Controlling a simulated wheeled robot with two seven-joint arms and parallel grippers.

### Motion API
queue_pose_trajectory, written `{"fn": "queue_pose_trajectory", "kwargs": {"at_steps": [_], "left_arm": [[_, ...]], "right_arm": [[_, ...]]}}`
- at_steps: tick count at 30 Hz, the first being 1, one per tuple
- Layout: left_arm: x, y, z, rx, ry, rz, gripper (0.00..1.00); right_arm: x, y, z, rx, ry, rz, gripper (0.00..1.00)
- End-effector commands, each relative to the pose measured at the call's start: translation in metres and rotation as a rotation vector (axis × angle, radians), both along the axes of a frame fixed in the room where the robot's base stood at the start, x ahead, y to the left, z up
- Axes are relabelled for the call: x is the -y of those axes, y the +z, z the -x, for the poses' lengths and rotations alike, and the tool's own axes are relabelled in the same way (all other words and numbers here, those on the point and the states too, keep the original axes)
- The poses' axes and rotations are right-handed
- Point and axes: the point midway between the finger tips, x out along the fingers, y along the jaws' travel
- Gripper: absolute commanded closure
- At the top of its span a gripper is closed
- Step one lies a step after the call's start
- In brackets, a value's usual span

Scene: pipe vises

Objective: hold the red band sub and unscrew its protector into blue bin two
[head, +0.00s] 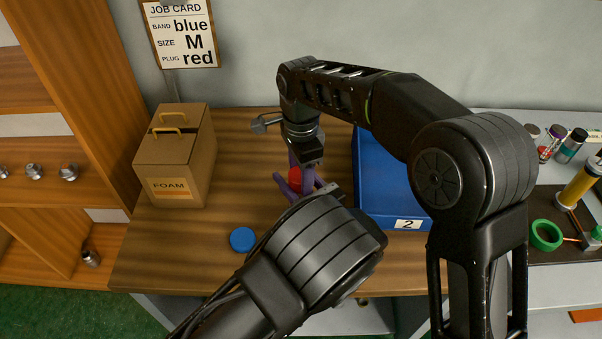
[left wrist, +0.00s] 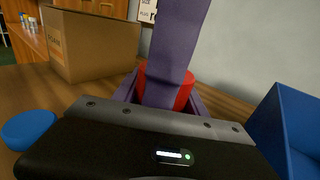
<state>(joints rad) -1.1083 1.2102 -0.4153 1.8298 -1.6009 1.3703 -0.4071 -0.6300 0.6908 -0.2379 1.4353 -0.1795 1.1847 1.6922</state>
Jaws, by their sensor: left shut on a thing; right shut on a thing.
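A red cylindrical part (head: 295,180) is between my grippers above the middle of the table. It also shows in the left wrist view (left wrist: 182,92). My left gripper (head: 298,184) is shut on it from the near side, with purple fingers either side. My right gripper (head: 303,170) reaches down from above and is shut at the same part. One of its purple fingers crosses in front of the red in the left wrist view. The fingers and my left arm hide much of the part, so I cannot tell sub from protector. Blue bin two (head: 408,224), labelled 2, stands right of the grippers.
A FOAM carton (head: 178,165) stands at the back left. A blue round cap (head: 242,239) lies on the wooden table (head: 165,262) at front left. A dark tray at far right holds a green ring (head: 546,235) and a yellow cylinder (head: 579,188). A job card (head: 181,35) hangs behind.

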Motion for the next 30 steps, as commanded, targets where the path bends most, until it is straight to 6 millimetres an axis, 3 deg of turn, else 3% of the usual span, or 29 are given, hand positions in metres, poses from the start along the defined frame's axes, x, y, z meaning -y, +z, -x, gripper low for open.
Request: {"fn": "queue_pose_trajectory", "kwargs": {"at_steps": [4,12,20,21,30], "left_arm": [[-0.0001,0.0009,-0.0004,0.002,0.0,0.0,1.0],[0.0001,0.0008,-0.0006,0.001,-0.001,0.0,1.0],[0.0,0.0007,-0.0007,0.001,-0.001,-0.001,1.0],[-0.0001,0.0006,-0.0007,0.001,-0.001,-0.001,1.0],[-0.0002,0.0006,-0.0005,0.001,0.0,-0.001,1.0]], "right_arm": [[-0.0001,0.0005,0.0004,-0.001,0.099,-0.001,0.99],[0.0,0.001,0.0003,-0.002,0.529,-0.001,0.99],[-0.0003,0.001,0.0008,-0.002,0.56,0.0,0.99],[-0.0003,0.001,0.0008,-0.002,0.56,0.0,0.49],[0.0,0.0007,0.0003,-0.002,0.557,0.001,0.28]]}}
